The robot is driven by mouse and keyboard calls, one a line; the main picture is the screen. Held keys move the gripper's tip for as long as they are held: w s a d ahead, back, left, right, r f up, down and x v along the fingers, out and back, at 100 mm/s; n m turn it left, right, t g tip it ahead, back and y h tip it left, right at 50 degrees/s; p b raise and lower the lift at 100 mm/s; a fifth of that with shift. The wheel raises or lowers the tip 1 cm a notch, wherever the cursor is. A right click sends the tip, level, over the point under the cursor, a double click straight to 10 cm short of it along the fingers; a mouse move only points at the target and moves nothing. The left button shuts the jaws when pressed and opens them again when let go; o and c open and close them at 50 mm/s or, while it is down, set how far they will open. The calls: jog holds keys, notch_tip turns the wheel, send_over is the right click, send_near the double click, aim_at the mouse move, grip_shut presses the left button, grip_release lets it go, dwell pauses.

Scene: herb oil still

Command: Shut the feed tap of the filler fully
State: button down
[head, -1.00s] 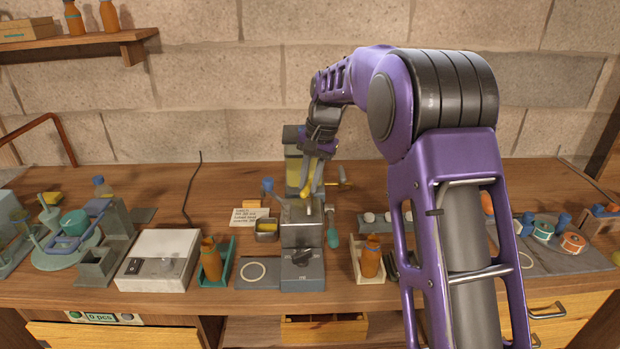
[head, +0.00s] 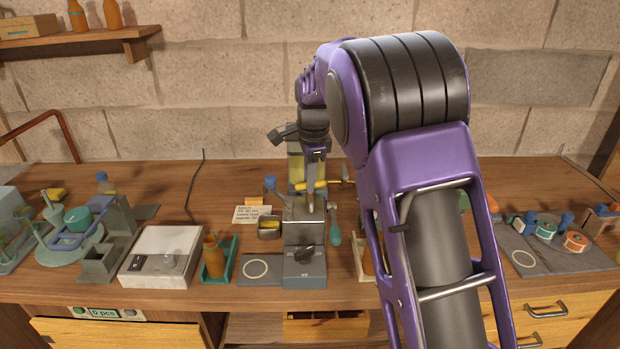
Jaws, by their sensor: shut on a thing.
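The filler (head: 304,235) is a grey metal unit with a dark knob (head: 304,254) on its front, standing mid-bench. Behind it rises a clear tank (head: 295,168) with yellow oil in it. The feed tap's yellow lever (head: 300,187) lies about level across the front of the tank. My gripper (head: 315,188) points down from above and is shut on the lever. Its fingers hide part of the lever and the tap body.
A metal tin (head: 269,229) and a written card (head: 252,214) lie left of the filler. An amber bottle in a teal tray (head: 217,275) and a white box (head: 160,257) stand further left. My arm hides much of the bench at right.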

jog(key=shift+m+h, duration=0.3)
jog(key=shift+m, duration=1)
jog(key=c, duration=0.8)
grip_release()
jog(key=shift+o, duration=0.2)
jog(key=shift+r, duration=0.1)
jog(key=s+r, duration=0.3)
jog(key=r, duration=1.4)
jog(key=shift+s, duration=0.2)
